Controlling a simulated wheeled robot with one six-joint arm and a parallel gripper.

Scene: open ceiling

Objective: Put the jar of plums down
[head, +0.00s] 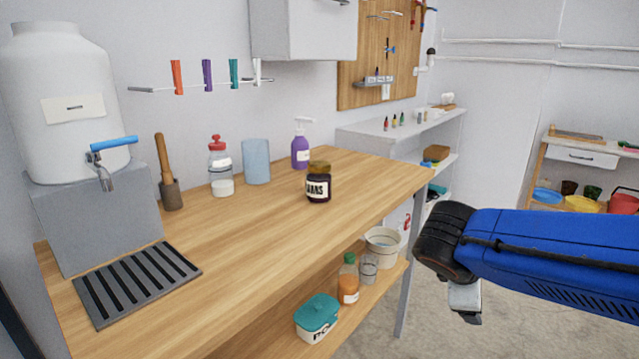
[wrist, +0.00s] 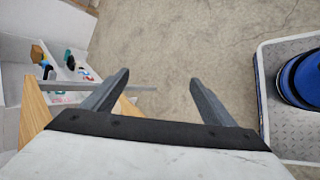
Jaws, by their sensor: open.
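A dark jar with a gold-brown lid and a pale label (head: 318,184) stands upright on the wooden counter (head: 240,235), right of the middle. The label's lettering is only partly readable, so I cannot confirm it says plums. My gripper (wrist: 158,82) is open and empty in the wrist view, its two grey fingers apart above bare floor. In the head view my blue arm is at the right, off the counter's front edge and clear of the jar; the fingers are hardly visible there.
Behind the jar stand a purple pump bottle (head: 300,146), a blue cup (head: 256,161) and a red-topped bottle (head: 220,168). A white dispenser (head: 62,105) and a slotted drip tray (head: 138,283) are at left. The lower shelf holds a teal-lidded box (head: 317,318). The counter's front middle is clear.

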